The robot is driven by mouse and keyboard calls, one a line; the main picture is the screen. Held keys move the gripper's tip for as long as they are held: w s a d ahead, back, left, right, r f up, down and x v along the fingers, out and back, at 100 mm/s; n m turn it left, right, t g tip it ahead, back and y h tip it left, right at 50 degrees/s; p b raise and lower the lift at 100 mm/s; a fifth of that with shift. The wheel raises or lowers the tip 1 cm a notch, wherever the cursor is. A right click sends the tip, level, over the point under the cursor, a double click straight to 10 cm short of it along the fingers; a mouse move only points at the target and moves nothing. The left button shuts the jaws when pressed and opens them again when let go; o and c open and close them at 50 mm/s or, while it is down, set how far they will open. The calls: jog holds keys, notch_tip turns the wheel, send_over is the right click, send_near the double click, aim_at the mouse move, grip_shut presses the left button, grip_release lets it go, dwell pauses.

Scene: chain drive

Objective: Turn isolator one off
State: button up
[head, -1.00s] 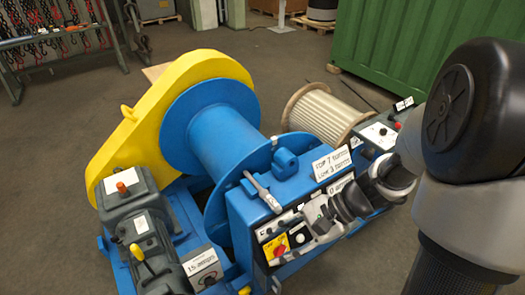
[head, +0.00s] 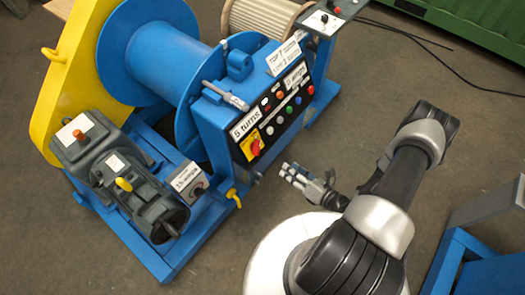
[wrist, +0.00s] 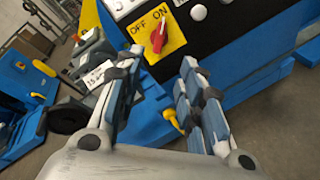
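A red rotary switch (head: 255,148) sits on a yellow plate (head: 246,142) at the lower left of the black control panel on the blue winch frame. In the wrist view the red knob (wrist: 158,38) stands on the yellow plate marked OFF and ON, and its upper end seems to point towards ON. No label naming it isolator one is readable. My gripper (head: 288,171) is to the right of the panel in the head view, apart from it. In the wrist view my gripper (wrist: 158,72) is open and empty, with the switch beyond its fingertips.
Coloured buttons (head: 282,121) line the panel beside the switch. A yellow hook (head: 234,198) sticks out below.

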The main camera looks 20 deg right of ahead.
aim_at(259, 148)
jog(key=b+x, duration=0.3)
jog(key=x, duration=1.4)
jog(key=shift+w+b, duration=0.2)
jog(key=shift+b, duration=0.2)
grip_shut()
